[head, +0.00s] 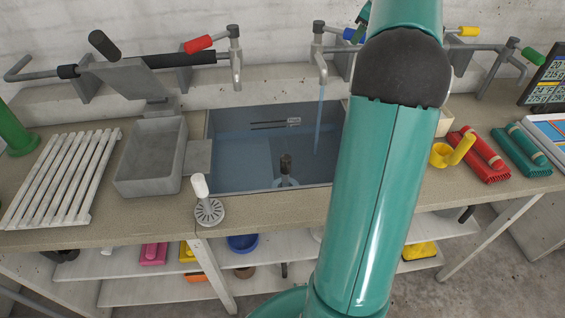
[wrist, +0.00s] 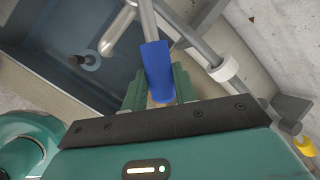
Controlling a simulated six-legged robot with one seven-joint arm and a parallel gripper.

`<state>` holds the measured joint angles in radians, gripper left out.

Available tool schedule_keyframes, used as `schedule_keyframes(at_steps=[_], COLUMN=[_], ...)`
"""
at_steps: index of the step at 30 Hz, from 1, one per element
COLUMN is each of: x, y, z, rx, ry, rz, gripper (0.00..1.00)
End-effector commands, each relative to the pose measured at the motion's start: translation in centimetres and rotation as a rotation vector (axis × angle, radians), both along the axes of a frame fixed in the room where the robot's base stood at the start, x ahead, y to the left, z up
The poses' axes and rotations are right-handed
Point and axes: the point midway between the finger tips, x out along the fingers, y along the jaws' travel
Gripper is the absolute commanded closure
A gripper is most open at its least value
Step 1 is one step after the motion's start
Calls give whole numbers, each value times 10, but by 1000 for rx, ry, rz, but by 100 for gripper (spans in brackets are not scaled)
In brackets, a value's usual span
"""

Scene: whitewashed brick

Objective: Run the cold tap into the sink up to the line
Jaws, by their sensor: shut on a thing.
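My gripper (wrist: 158,84) is shut on the blue tap handle (wrist: 156,60) in the wrist view, a finger on either side. In the head view my arm partly covers this blue handle (head: 352,35). A stream of water (head: 320,120) falls from the grey spout (head: 320,65) into the sink (head: 210,128). Bluish water (head: 240,165) stands in the sink. Dark lines with a small label (head: 293,121) mark the back wall, and the water surface looks a little below them. A dark-handled plug (head: 286,165) stands at the sink bottom.
A red-handled tap (head: 198,44) is left of the running spout. A white-handled strainer (head: 208,208) sits on the front counter edge. A grey basin (head: 150,175) and slatted rack (head: 62,178) are at left.

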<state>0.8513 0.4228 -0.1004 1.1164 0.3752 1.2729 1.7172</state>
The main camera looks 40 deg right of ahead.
Motion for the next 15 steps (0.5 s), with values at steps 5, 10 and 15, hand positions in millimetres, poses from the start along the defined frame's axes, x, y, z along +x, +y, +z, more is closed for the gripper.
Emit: schedule_keyframes(at_steps=[5,10,15], x=[2,2,2], y=[-5,-5,-5], z=[0,0,0], rx=[-2,-3,-2], ry=[-3,-2,-1], rz=[41,38,37], gripper=[96,48,46])
